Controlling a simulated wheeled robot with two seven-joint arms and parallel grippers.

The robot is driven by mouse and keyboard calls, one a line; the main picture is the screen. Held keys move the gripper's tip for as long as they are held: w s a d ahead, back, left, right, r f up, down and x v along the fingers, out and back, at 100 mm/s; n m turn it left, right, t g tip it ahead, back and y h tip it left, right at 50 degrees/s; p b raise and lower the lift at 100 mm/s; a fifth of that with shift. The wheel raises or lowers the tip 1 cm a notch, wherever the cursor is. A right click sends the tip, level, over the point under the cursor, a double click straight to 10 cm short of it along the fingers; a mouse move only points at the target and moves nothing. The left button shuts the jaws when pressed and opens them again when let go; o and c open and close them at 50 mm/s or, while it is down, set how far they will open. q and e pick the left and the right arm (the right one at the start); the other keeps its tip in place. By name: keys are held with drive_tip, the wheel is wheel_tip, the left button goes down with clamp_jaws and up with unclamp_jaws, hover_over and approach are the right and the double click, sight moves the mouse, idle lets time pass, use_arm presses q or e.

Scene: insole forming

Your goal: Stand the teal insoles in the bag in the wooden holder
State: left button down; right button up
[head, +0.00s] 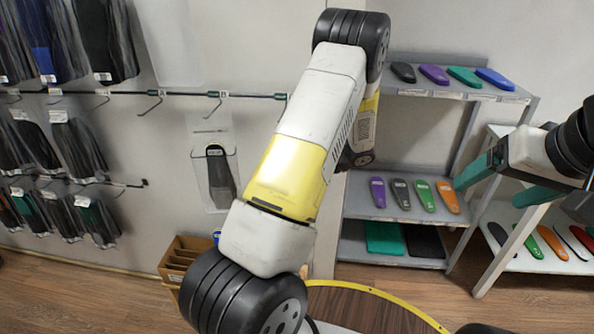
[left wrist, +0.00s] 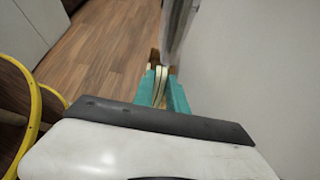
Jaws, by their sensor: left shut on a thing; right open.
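My left gripper (left wrist: 164,90) shows in the left wrist view with its teal fingers shut on a thin, cream-edged thing. A greyish, see-through sheet (left wrist: 179,28), perhaps the bag seen edge-on, extends up from the fingers. I cannot make out teal insoles in it. In the head view my left arm crosses the middle and the left gripper is hidden. The wooden holder (head: 176,265) stands low by the wall, left of that arm. Brown pieces by the fingertips in the wrist view may be part of it. My right gripper (head: 503,184) is open and empty at the right.
A clear bag with a dark insole (head: 220,177) hangs on the wall. Bagged insoles fill the rack (head: 80,145) at the left. A yellow-edged round table (head: 360,308) is at the bottom.

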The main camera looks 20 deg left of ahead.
use_arm(q)
drive_tip(key=shift+w+a, duration=0.1)
drive_tip(key=shift+w, duration=0.2)
drive_tip(key=shift+f, duration=8.9)
wheel_tip(320, 180, down, 2)
drive_tip(key=shift+s, duration=0.15)
wheel_tip(320, 180, down, 8)
drive_tip(key=c, duration=1.3)
unclamp_jaws()
drive_tip(key=shift+o, duration=0.2)
